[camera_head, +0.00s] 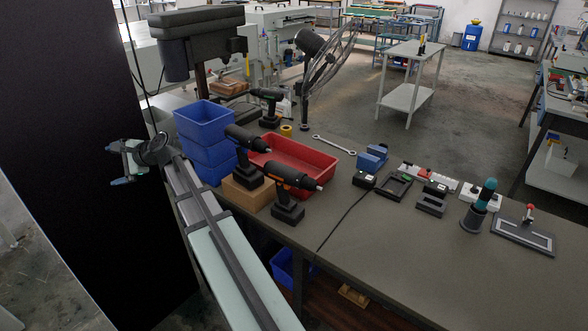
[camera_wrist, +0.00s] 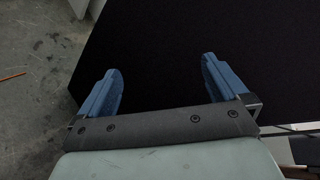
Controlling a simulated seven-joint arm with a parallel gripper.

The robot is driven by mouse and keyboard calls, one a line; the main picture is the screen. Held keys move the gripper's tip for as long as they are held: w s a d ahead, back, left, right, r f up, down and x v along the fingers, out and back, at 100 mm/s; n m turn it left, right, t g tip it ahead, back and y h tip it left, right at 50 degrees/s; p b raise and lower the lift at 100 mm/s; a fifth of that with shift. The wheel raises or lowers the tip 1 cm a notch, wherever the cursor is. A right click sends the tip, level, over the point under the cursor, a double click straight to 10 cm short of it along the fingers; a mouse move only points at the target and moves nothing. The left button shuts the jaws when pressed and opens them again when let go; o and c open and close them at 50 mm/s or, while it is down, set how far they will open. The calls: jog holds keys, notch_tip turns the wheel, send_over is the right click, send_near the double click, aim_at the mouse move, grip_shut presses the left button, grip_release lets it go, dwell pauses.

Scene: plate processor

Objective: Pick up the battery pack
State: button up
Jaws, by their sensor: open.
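My gripper (camera_head: 116,164) is at the left in the head view, in front of a dark panel and off the table. Its two blue fingers also show spread apart and empty in the wrist view (camera_wrist: 161,72). Several small dark blocks lie on the workbench (camera_head: 365,240), far to the right of my gripper: a black block (camera_head: 432,200), a flat black piece (camera_head: 395,186) and a small black unit (camera_head: 364,180) with a cable. I cannot tell which of them is the battery pack. Black drills (camera_head: 290,187) stand with thick bases like battery packs.
Blue bins (camera_head: 207,124) are stacked at the bench's left end, beside a red tray (camera_head: 300,152) and a cardboard box (camera_head: 246,193). A wrench, a blue device (camera_head: 372,158), power strips, a teal-handled tool (camera_head: 480,206) and a framed plate (camera_head: 524,236) stand further right. The bench's front is clear.

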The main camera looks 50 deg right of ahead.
jog(key=d+r+m+t, duration=0.1)
jog(key=d+r, duration=0.2)
jog(key=r, duration=0.5)
jog(key=d+r+m+t, duration=0.1)
jog(key=d+r+t, duration=0.15)
jog(key=r, duration=0.45)
jog(key=d+r+h, duration=0.1)
jog(key=d+r, duration=0.2)
jog(key=d, duration=0.4)
jog(key=s+d+f+g+h, duration=0.2)
jog(key=s+d+f+h, duration=0.3)
jog(key=d, duration=0.7)
jog(key=s+d+f+n+g, duration=0.1)
jog(key=s+d+f, duration=0.45)
jog(key=d, duration=0.75)
jog(key=s+d+f+g+h, duration=0.25)
jog(key=s+d, duration=0.45)
jog(key=d, duration=0.5)
jog(key=n+g+h, duration=0.2)
jog(key=g+h, duration=0.1)
jog(key=g, duration=0.7)
send_near(437, 185)
jog(key=shift+y, duration=0.25)
jog(key=x, duration=1)
jog(key=shift+d+f, duration=0.15)
jog(key=shift+f, duration=0.05)
jog(key=c, duration=0.9)
